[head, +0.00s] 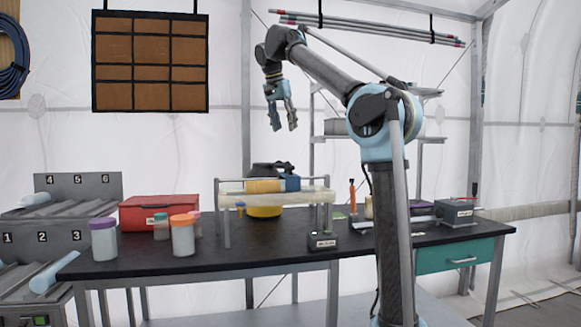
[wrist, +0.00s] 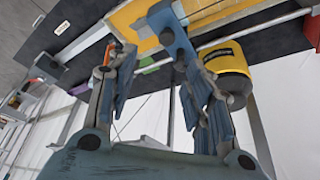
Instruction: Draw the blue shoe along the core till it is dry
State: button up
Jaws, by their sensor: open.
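In the wrist view a blue upright piece (wrist: 168,28), which looks like the shoe, shows beyond my right finger. A long pale cream bar or trough (head: 287,198) lies along the stand; I cannot tell whether it is the core itself or its holder. My gripper (head: 284,127) is open and empty, well above the stand and pointing down. In the wrist view my gripper (wrist: 155,62) shows both fingers spread apart, partly covering the stand.
The stand (head: 227,228) is on a black workbench (head: 160,260). A yellow and black round vessel (wrist: 228,68) is behind it. A red case (head: 155,212) and several lidded jars (head: 183,238) are at the left. A small labelled box (head: 322,241) lies in front.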

jog(key=x, duration=1.1)
jog(key=w+a+x, duration=0.1)
jog(key=x, duration=0.4)
jog(key=shift+f, duration=0.15)
jog(key=shift+a, duration=0.1)
jog(key=shift+c, duration=0.6)
grip_shut()
